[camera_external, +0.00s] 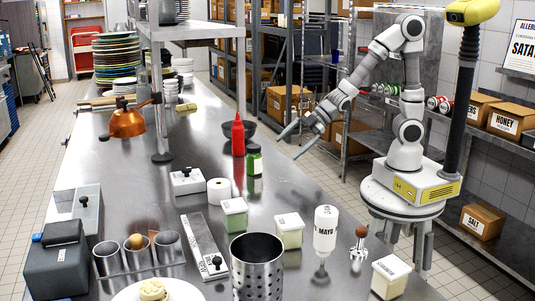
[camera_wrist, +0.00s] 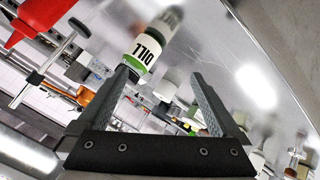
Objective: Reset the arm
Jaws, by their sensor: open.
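My arm stands on a round white pedestal at the right of the steel table (camera_external: 262,205) in the external view. My gripper (camera_external: 288,141) hangs over the table's right side, its fingers spread and pointing down and left. Nothing is between its fingers there. In the wrist view my gripper (camera_wrist: 165,85) shows two dark fingers set wide apart. The same green jar (camera_external: 254,161) stands upright on the table in the external view, left of my gripper.
A red squeeze bottle (camera_external: 238,136) and a dark bowl (camera_external: 262,128) stand near the jar. A MAYO bottle (camera_external: 325,230), lidded tubs (camera_external: 289,230) and a perforated steel cylinder (camera_external: 257,268) fill the front. Shelves with boxes (camera_external: 510,120) stand behind my arm.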

